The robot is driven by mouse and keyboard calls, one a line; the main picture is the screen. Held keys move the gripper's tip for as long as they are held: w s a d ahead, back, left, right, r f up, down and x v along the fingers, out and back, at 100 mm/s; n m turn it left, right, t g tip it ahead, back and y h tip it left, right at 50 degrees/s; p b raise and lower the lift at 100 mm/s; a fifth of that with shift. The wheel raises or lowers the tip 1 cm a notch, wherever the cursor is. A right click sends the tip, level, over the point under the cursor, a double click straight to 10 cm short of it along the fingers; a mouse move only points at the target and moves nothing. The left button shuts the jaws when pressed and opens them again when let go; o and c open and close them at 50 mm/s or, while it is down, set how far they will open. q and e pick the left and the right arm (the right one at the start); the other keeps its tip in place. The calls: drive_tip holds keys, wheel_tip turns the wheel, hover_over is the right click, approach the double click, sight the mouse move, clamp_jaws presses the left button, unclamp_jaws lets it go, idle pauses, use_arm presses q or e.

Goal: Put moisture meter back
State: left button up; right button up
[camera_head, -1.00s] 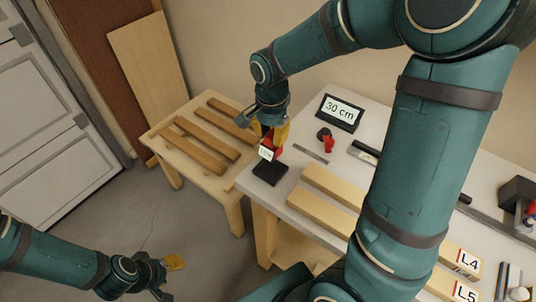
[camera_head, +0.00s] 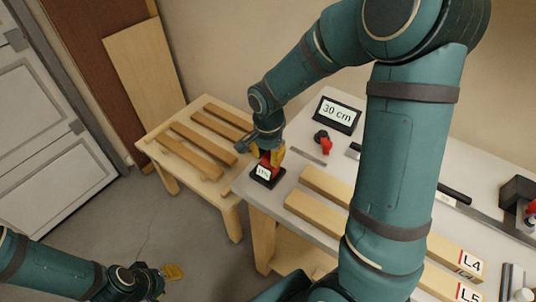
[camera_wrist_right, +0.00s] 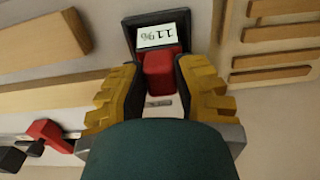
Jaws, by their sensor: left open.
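The moisture meter (camera_head: 264,171), red with a white display, stands at the black square pad (camera_head: 271,183) near the left end of the bench. My right gripper (camera_head: 268,155) is shut on it from above. In the right wrist view, the yellow fingers flank the red body of the moisture meter (camera_wrist_right: 158,72), whose display reads 11%. The black pad (camera_wrist_right: 129,38) frames the display there. Whether the meter's base rests fully on the pad is hard to tell. My left gripper (camera_head: 168,282) is open and empty, low over the floor at lower left.
A 30 cm sign (camera_head: 338,114) and a red-and-black tool (camera_head: 324,143) are behind the pad. Light wooden boards (camera_head: 325,186) lie to its right. A low table (camera_head: 160,146) with several wooden slats stands to the left. My right arm covers part of the bench.

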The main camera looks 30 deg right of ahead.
drive_tip(key=shift+o, duration=1.2)
drive_tip(key=shift+r, duration=0.1)
drive_tip(key=shift+r, duration=0.3)
wheel_tip(320, 180, up, 12)
drive_tip(key=p, duration=0.2)
drive_tip(key=shift+f, duration=0.25)
